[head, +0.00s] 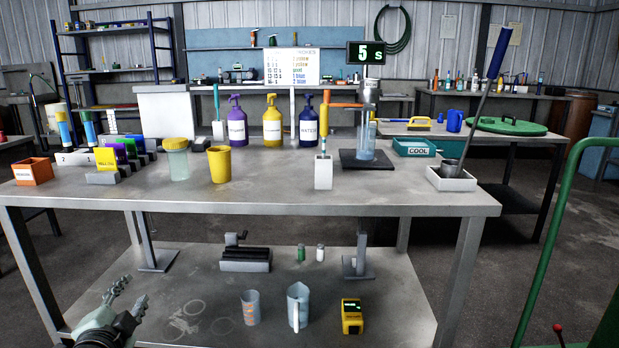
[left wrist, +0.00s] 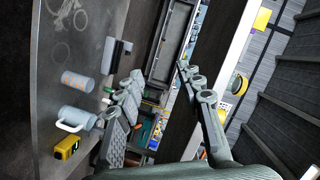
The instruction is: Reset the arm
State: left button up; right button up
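My left gripper (head: 130,293) shows at the lower left of the head view, low beside the front left of the bench's lower shelf (head: 215,300). Its two fingers are spread apart, with nothing between them. In the left wrist view the same gripper (left wrist: 160,72) has a clear gap between its fingers, and the scene appears turned sideways. The disperser stand (head: 365,158) with a clear cylinder stands on the bench top (head: 270,190), under a display (head: 366,53) reading 5 s. My right gripper is not in view.
The lower shelf holds a marked beaker (head: 250,308), a clear jug (head: 298,306) and a yellow device (head: 351,316). Pump bottles, a yellow cup (head: 219,164) and a lidded jar (head: 177,160) stand on top. A green rail (head: 553,235) rises at right.

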pick_arm(q)
jog(key=s+d+f+n+g, duration=0.1)
jog(key=s+f+n+g, duration=0.2)
jog(key=s+f, duration=0.45)
jog(key=s+d+f+n+g, duration=0.1)
jog(key=s+f+n+g, duration=0.3)
jog(key=f, duration=0.6)
jog(key=s+d+f+g+h, duration=0.1)
jog(key=s+d+f+g, duration=0.1)
jog(key=s+f, duration=0.3)
jog(key=s+d+f+n+g+h+p, duration=0.1)
jog(key=s+d+f+g, duration=0.2)
jog(key=s, duration=0.9)
notch_tip(320, 180, down, 2)
jog(key=shift+d+f+p, duration=0.1)
jog(key=shift+d+p, duration=0.2)
jog(key=shift+d, duration=0.45)
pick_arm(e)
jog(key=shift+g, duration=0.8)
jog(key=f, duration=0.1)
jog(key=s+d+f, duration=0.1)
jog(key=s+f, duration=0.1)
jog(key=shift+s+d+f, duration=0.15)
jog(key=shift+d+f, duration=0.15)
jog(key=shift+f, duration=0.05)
